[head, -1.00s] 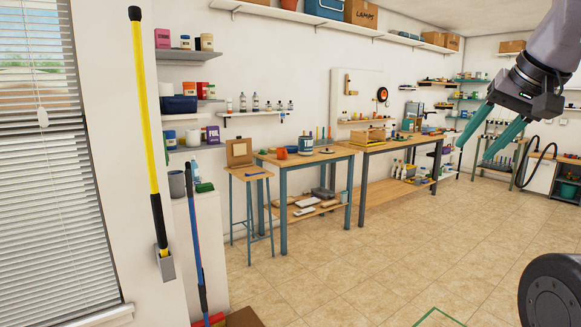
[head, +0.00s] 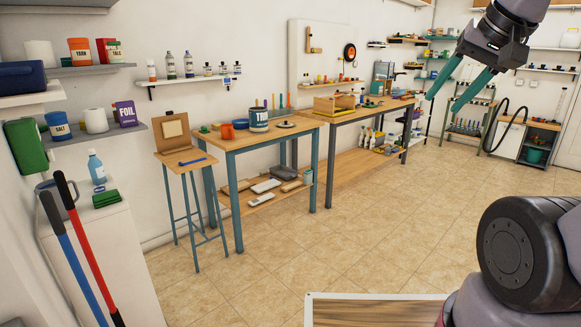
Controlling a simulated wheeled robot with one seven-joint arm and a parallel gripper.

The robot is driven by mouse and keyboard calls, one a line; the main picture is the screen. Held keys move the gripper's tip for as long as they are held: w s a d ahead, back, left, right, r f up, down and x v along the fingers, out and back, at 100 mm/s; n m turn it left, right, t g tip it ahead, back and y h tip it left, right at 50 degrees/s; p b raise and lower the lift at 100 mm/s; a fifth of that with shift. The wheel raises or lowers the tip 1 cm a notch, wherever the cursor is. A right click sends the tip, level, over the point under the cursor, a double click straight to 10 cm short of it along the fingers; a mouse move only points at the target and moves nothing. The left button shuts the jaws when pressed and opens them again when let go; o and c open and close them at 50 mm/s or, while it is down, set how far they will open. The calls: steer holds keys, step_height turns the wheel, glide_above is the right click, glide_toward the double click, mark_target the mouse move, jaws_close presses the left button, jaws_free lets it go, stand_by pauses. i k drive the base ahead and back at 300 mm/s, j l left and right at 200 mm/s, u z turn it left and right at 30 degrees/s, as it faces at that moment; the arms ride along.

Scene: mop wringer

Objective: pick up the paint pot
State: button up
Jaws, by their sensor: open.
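A dark teal pot with a white lettered label (head: 259,121), which looks like the paint pot, stands upright on the near wooden workbench (head: 240,145), towards its back. A small orange pot (head: 227,131) stands just left of it. My gripper (head: 444,105) hangs in the air at the upper right, with its two teal fingers apart and nothing between them. In the picture it is well to the right of the lettered pot and touches nothing.
A tall stool (head: 187,164) with an easel-like board stands left of the bench. A longer bench (head: 350,112) adjoins on the right. Red and blue poles (head: 85,240) lean at the left by a white cabinet. The tiled floor (head: 380,220) before the benches is clear.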

mark_target(227, 130)
steer(key=i+u, duration=0.1)
steer(key=i, duration=0.45)
steer(key=i+u, duration=0.1)
steer(key=i, duration=0.45)
steer(key=i+l+u, duration=0.1)
steer(key=i, duration=0.45)
steer(key=i+l+u, duration=0.1)
steer(key=i, duration=0.5)
steer(key=i+l, duration=0.2)
steer(key=i, duration=0.35)
steer(key=i+j+u, duration=0.15)
steer(key=i+u, duration=0.6)
steer(key=i, duration=0.15)
steer(key=i+l+u, duration=0.1)
steer(key=i+u, duration=0.3)
steer(key=i, duration=0.1)
